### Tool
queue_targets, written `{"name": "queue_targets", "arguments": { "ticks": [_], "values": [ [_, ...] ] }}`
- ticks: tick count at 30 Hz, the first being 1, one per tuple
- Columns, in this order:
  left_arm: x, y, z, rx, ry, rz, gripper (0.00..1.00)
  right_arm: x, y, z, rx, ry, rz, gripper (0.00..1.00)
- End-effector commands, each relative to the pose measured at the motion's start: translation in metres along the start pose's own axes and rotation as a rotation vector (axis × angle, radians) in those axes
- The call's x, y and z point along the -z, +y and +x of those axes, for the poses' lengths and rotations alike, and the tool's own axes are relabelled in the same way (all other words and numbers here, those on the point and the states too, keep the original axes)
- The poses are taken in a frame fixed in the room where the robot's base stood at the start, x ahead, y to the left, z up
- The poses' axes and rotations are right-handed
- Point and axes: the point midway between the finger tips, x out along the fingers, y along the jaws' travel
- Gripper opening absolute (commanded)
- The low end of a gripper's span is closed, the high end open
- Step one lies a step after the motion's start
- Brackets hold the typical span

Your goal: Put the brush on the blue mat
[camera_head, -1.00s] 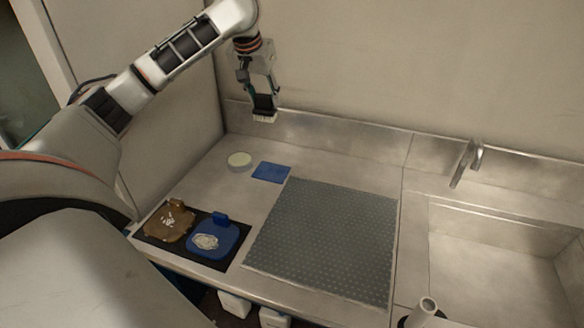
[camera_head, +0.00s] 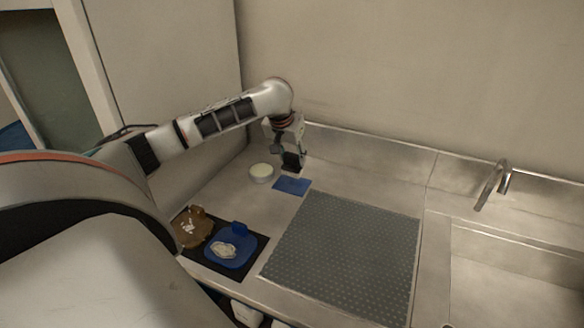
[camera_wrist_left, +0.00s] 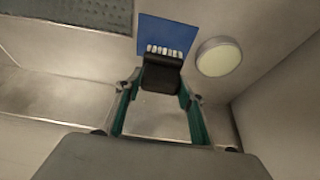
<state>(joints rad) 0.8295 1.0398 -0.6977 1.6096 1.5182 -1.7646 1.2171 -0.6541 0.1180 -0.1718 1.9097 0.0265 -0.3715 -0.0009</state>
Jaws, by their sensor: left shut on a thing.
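The blue mat (camera_head: 291,187) is a small flat rectangle on the steel counter; it also shows in the left wrist view (camera_wrist_left: 165,32). My left gripper (camera_head: 290,160) points down, shut on the brush (camera_head: 292,165). The brush has a black body (camera_wrist_left: 161,75) and pale bristles facing down. In the head view the bristles are at the mat's far edge, seemingly a little above it; I cannot tell whether they touch. In the left wrist view the brush overlaps the mat's edge. My right gripper is not in view.
A round pale-topped dish (camera_head: 261,172) stands just left of the mat. A grey textured mat (camera_head: 345,255) covers the middle of the counter. Brown (camera_head: 192,228) and blue (camera_head: 232,249) holders sit on a black pad at front left. A sink with a faucet (camera_head: 494,183) is at right.

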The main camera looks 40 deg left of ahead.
Motion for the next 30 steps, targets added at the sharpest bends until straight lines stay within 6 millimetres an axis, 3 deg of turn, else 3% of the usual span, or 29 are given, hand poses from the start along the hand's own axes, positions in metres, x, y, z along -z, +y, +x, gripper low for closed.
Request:
{"name": "queue_targets", "arguments": {
  "ticks": [9,21,22,24,30],
  "values": [
    [-0.016,0.001,0.036,0.0,-0.002,0.0,0.18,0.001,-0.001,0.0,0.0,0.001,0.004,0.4],
    [-0.017,0.0,0.04,0.0,-0.001,0.0,0.18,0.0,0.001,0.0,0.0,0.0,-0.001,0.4],
    [-0.018,0.0,0.041,0.0,-0.001,0.0,0.41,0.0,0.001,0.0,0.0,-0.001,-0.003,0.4],
    [-0.017,0.0,0.04,0.0,-0.001,0.0,0.55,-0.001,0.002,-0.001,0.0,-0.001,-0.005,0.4],
    [-0.017,0.0,0.04,0.0,-0.001,0.0,0.55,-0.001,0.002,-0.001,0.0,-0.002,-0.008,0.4]
  ]
}}
